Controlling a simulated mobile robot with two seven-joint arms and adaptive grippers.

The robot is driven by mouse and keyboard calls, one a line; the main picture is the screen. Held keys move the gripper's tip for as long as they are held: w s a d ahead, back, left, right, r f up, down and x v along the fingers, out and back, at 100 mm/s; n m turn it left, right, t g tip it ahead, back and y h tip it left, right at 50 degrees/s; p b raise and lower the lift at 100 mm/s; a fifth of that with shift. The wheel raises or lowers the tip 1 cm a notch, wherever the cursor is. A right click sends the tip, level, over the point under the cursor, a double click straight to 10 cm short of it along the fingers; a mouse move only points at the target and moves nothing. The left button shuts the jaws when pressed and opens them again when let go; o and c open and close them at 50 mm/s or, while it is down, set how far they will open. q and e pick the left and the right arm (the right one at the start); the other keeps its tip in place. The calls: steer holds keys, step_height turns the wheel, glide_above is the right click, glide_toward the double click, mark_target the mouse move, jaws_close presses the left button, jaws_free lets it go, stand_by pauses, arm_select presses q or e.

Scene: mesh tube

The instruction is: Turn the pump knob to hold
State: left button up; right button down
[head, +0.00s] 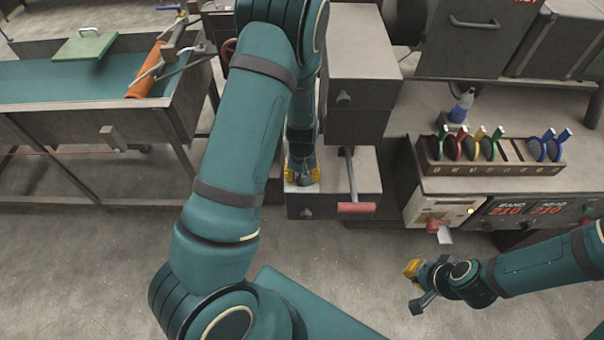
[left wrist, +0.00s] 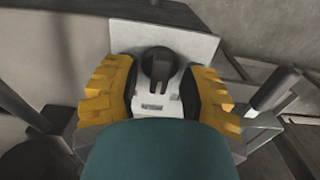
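The pump knob (left wrist: 158,68) is black with a round head and a narrower bar below it. It sits on a pale plate (left wrist: 202,42) in the left wrist view, above a small label (left wrist: 152,107) too small to read. My left gripper (head: 302,178) reaches down to the machine's lower front; its arm hides much of that area in the head view. Its yellow fingers (left wrist: 158,88) stand on either side of the knob, with gaps between pads and knob. My right gripper (head: 414,286) hangs empty over the floor at the right, its fingers apart.
A red-handled lever (head: 356,207) stands just right of my left gripper. A rack of coloured-handled tools (head: 490,168) and a blue bottle (head: 461,106) stand at the right. A teal-lined trough (head: 60,82) with an orange roll (head: 146,70) is at the left.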

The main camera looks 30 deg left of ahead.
arm_select(q)
steer(key=shift+r, duration=0.15)
steer(key=shift+w+r, duration=0.1)
steer(key=shift+r, duration=0.2)
step_height(320, 180, up, 11)
stand_by(0.4)
steer(key=shift+r, duration=0.1)
stand_by(0.3)
